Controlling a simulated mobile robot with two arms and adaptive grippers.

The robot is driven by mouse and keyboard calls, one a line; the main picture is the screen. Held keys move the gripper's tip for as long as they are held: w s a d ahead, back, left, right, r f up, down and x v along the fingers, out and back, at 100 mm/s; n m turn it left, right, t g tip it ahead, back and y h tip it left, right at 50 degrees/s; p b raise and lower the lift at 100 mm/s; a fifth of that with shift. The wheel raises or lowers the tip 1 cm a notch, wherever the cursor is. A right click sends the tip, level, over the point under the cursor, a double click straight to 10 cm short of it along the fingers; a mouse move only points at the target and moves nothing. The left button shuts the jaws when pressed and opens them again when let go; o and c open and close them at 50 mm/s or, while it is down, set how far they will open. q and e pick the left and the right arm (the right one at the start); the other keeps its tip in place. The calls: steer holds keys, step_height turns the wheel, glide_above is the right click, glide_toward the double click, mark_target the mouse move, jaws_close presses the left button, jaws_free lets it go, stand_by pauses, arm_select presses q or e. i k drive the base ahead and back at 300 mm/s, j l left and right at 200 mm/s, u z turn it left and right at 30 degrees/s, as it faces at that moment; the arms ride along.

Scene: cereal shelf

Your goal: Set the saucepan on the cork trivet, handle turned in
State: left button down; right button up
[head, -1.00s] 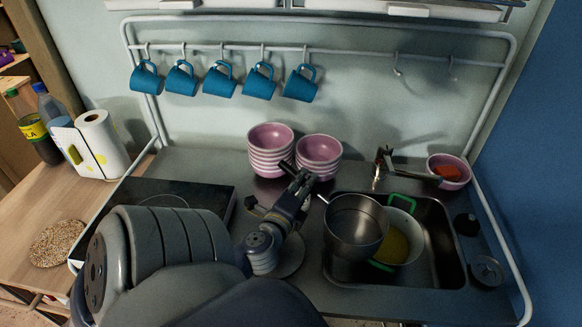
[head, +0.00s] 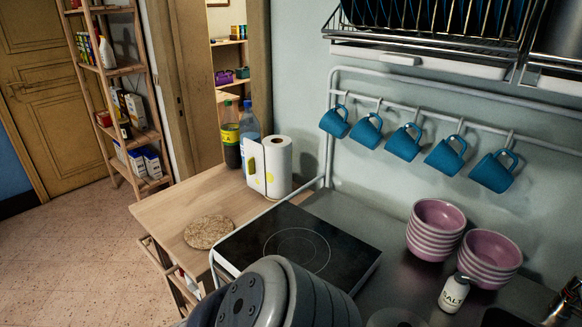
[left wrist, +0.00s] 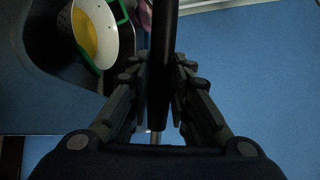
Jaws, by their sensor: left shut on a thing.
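The round, speckled cork trivet (head: 207,231) lies flat and bare on the wooden side table, left of the hob in the head view. In the left wrist view my left gripper (left wrist: 158,75) is shut on a long black handle (left wrist: 163,28), the saucepan's handle. The saucepan's bowl is out of view in both current frames. My right gripper is not in view.
A black hob (head: 300,245) lies beside the wooden table (head: 165,212). Bottles (head: 231,135) and a paper roll (head: 278,165) stand at its back. Pink bowls (head: 436,230) and a salt bottle (head: 453,293) stand right. A colander (left wrist: 90,35) with green handles shows in the wrist view.

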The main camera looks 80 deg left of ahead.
mark_target(209, 232)
steer(key=k+j+u, duration=0.2)
steer(key=u, duration=0.3)
steer(key=k+j+u, duration=0.25)
steer(key=u, duration=0.2)
steer(key=k+j+u, duration=0.1)
steer(key=j+u, duration=0.4)
steer(key=i+j, duration=0.1)
steer(key=j, duration=0.55)
steer(key=j+u, duration=0.1)
steer(key=j, duration=0.55)
steer(key=i, duration=0.05)
